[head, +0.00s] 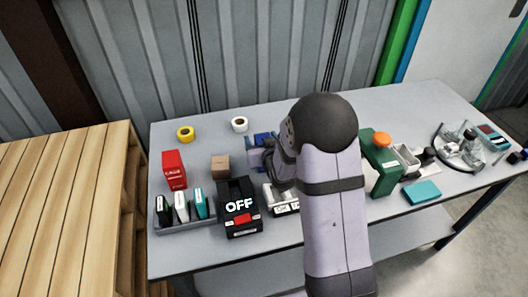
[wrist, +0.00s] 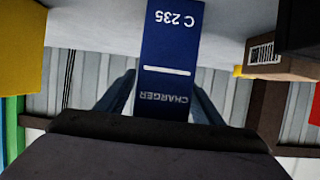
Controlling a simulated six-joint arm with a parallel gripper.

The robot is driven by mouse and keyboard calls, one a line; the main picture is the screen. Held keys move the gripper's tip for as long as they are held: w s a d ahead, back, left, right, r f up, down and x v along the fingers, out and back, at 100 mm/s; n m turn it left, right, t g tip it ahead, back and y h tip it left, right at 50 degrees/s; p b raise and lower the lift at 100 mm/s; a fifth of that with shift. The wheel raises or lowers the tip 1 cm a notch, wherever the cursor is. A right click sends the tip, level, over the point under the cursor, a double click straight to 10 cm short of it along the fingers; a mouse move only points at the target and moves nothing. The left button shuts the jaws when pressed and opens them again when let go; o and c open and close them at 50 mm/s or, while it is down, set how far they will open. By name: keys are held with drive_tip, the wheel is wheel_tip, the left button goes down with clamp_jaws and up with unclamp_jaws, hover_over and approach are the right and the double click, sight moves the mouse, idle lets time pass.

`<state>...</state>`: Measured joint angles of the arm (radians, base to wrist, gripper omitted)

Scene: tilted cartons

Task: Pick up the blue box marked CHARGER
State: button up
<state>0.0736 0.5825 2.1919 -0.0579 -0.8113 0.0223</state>
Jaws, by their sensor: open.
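The blue box marked CHARGER (wrist: 172,50) fills the upper middle of the wrist view, its lettering appearing upside down, with "C 235" and a white line on its face. In the head view the blue box (head: 262,138) shows only partly, behind my gripper (head: 258,156). My gripper (wrist: 164,92) is open in the wrist view, with one finger on each side of the box. I cannot tell whether the fingers touch it. The box's lower part in the wrist view is hidden behind the gripper body.
A brown carton (head: 220,166) stands left of the box, and a black OFF device (head: 239,208) in front. A yellow object (wrist: 20,45) is at the wrist view's left edge. A green box (head: 380,165) stands to the right. My arm hides the table's middle.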

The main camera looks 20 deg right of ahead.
drive_tip(key=shift+c, duration=0.6)
drive_tip(key=c, duration=1.1)
drive_tip(key=shift+r, duration=0.15)
